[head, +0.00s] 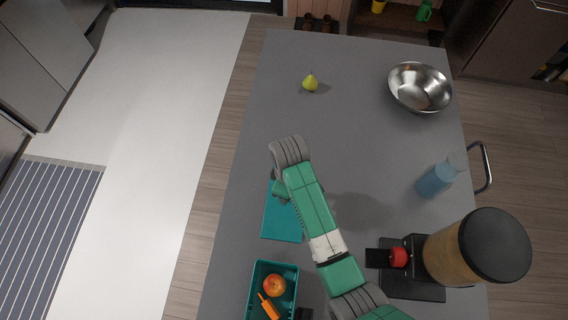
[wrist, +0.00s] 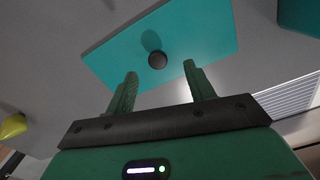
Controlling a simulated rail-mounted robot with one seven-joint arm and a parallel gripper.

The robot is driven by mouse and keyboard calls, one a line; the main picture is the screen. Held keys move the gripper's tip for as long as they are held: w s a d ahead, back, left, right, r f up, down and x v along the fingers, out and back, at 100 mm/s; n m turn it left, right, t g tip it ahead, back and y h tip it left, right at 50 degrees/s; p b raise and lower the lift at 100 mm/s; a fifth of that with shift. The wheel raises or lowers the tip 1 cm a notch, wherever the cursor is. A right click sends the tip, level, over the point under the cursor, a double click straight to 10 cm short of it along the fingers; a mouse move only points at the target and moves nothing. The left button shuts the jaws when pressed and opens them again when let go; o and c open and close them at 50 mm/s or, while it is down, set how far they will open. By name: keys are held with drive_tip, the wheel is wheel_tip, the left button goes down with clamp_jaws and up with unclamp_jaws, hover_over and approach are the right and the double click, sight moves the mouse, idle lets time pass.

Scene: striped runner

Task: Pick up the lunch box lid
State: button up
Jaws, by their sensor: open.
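The lunch box lid is a flat teal rectangle (head: 281,222) lying on the grey counter in the head view, partly covered by my arm. In the wrist view the lid (wrist: 205,40) shows a round dark knob (wrist: 157,60) near its middle. My gripper (wrist: 160,80) is open, its two green fingers apart and pointing toward the lid, with the knob lying between their lines, a little beyond the tips. The fingers hold nothing. In the head view my arm hides most of the gripper. The teal lunch box (head: 254,290) stands nearer, holding an orange-red fruit and an orange item.
A green pear (head: 310,83) and a steel bowl (head: 420,88) are at the far side of the grey counter (head: 350,140). A blue bottle (head: 436,180) and a dispenser with a dark lid (head: 478,250) stand on the right. The counter's middle is clear.

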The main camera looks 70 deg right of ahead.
drive_tip(key=f, duration=0.5)
drive_tip(key=shift+w+d+f, duration=0.25)
drive_tip(key=shift+f, duration=0.1)
drive_tip(key=c, duration=1.1)
drive_tip(key=shift+r, duration=0.1)
